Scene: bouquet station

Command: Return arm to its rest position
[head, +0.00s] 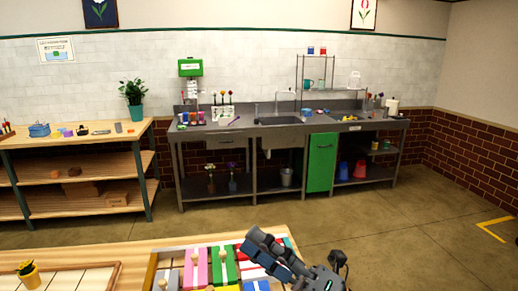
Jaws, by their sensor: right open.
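My right gripper (256,243) is at the bottom centre of the head view, its dark fingers pointing up and to the left. It is open, and I see nothing between its fingers. It shows in front of the right part of a wooden tray (152,270) on the near table and hides part of it. I cannot tell how high above the tray it is. My left gripper is not in view.
The tray holds several coloured blocks, among them a pink one (196,270). A yellow flower pot (29,275) stands at the near table's left. Across open floor (400,240) are a grey sink counter (250,128) and wooden shelves (85,163).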

